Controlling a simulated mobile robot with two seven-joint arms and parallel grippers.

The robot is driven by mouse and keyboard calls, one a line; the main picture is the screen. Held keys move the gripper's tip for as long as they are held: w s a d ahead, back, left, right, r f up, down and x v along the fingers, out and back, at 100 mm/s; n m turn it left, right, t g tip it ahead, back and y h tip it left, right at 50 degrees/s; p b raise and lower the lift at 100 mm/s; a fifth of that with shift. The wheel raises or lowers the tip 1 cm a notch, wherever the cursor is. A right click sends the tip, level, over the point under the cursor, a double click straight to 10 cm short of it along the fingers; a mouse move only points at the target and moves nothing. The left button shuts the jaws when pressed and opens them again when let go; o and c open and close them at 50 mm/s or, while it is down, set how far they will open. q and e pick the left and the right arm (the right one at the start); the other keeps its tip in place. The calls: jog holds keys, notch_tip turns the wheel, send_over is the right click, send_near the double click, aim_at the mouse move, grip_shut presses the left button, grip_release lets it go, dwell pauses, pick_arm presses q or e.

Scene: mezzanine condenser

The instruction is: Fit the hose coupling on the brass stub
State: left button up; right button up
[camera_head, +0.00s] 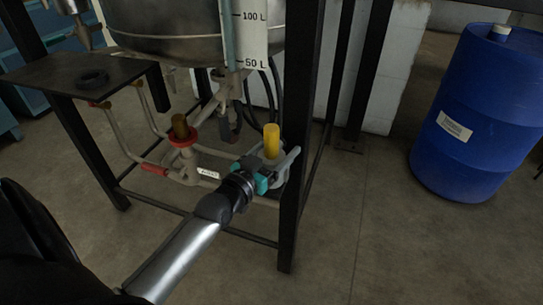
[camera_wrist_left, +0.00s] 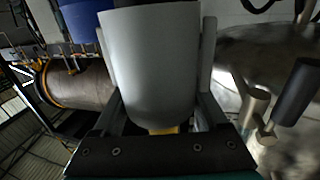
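My left gripper (camera_head: 280,168) has its fingers on both sides of a grey cylindrical piece, which I take for the hose coupling (camera_wrist_left: 155,65). It fills the middle of the left wrist view, between the two fingers. A bright yellow cylinder (camera_head: 271,140) stands up out of this piece in the head view. A little yellow also shows near the palm in the left wrist view. A darker brass stub (camera_head: 180,127) stands upright in a red collar (camera_head: 183,140) on the pipework, left of the gripper and apart from it. My right gripper is not seen.
A black frame post (camera_head: 296,140) stands just right of the left gripper. A steel tank (camera_head: 180,35) hangs above the pipes. A red-handled valve (camera_head: 154,169) sits low at left. A dark shelf (camera_head: 50,72) carries a black ring (camera_head: 93,79). A blue drum (camera_head: 478,110) stands right.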

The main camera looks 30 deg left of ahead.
pick_arm(q)
grip_shut()
dwell(0.3)
jog(key=shift+r, duration=0.15)
